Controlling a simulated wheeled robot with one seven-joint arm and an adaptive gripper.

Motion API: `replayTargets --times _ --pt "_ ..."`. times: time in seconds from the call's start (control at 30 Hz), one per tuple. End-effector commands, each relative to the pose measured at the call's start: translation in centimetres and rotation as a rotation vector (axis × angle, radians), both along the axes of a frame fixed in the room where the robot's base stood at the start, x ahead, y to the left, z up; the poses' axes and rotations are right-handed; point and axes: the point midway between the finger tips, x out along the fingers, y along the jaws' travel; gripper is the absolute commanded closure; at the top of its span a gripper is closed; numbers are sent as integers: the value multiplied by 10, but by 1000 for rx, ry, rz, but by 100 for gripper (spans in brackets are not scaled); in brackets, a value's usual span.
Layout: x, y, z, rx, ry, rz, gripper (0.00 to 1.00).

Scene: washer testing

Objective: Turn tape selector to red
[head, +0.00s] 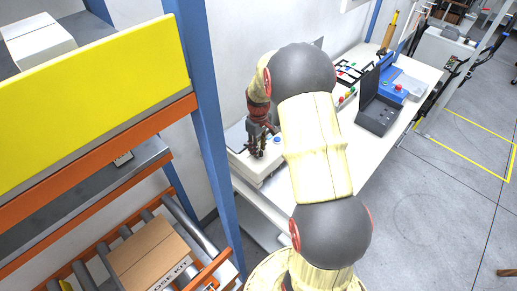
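My gripper (259,151) points down at the left end of the white table (352,177), over a pale box-like device (250,167). Its dark fingers are small, and I cannot tell whether they are open or shut or whether they touch the device. A blue round knob or button (277,140) shows just right of the fingers. I cannot make out which part is the tape selector or its colour setting; my gripper and arm hide part of the device.
A black case (379,113) and a blue machine with a red button (396,84) stand farther along the table. A blue rack post (205,120) rises left of my arm. A cardboard box (150,255) lies on rollers at lower left. The grey floor at right is mostly clear.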

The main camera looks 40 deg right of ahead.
Motion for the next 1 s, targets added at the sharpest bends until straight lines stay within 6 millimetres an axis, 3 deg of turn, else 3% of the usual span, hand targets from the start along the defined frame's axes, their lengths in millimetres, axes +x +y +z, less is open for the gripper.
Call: replayTargets --times 0.33,0.83,1.0 --pt "0 0 -5 -1 -1 0 72" --pt "0 0 -5 -1 -1 0 100" --pt "0 0 -5 -1 -1 0 100"
